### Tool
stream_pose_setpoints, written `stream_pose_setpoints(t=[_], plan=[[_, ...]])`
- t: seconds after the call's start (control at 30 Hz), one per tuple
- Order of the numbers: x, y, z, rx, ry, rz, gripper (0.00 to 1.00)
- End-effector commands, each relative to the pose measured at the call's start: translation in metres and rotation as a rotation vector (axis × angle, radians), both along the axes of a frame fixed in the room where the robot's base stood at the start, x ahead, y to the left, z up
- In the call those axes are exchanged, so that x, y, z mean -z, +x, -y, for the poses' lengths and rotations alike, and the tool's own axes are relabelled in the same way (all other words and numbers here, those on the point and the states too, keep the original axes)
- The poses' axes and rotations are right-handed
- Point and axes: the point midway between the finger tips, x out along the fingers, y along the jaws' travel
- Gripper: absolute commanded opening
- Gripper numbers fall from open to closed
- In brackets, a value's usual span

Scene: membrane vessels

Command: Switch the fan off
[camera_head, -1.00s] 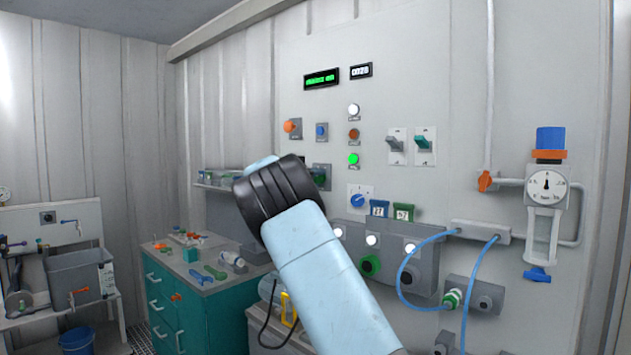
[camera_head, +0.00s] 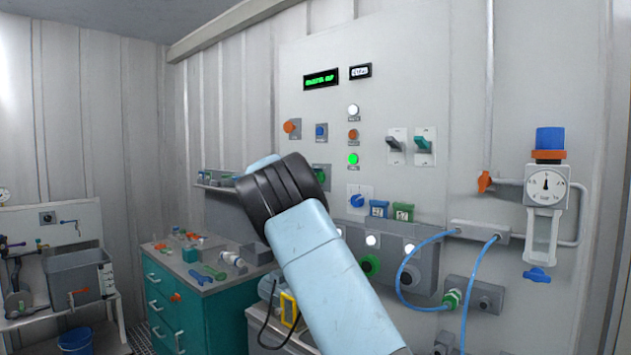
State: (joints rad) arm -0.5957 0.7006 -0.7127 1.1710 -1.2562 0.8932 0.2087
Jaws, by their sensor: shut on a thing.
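No fan shows clearly, and I cannot read which control is the fan's. The wall panel (camera_head: 457,100) carries two lever switches, one grey (camera_head: 395,143) and one green (camera_head: 423,146). To their left are an orange knob (camera_head: 291,127), a blue control (camera_head: 321,131) and a green control (camera_head: 318,172) partly covered by my arm. A blue dial (camera_head: 357,200) sits lower, right of my arm. My light blue arm with its black joint rises from the bottom centre to the panel's left part. My gripper is hidden behind it, so its contact is out of sight.
Green-lit display (camera_head: 321,79) and small counter (camera_head: 360,71) are above the controls. A gauge (camera_head: 545,185), blue hoses (camera_head: 402,275) and grey connector blocks fill the right. A teal cabinet (camera_head: 195,315) with loose parts on top stands left; a sink bench (camera_head: 75,270) is farther left.

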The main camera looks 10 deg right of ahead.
Motion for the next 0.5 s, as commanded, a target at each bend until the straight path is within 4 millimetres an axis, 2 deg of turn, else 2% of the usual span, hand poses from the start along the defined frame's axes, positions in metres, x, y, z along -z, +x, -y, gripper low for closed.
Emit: stream_pose_setpoints(t=[0.03, 0.5], plan=[[0.0048, 0.0005, -0.0007, 0.000, -0.022, -0.041, 0.18], [0.0050, 0.0009, -0.0023, -0.002, -0.239, -0.343, 0.18]])
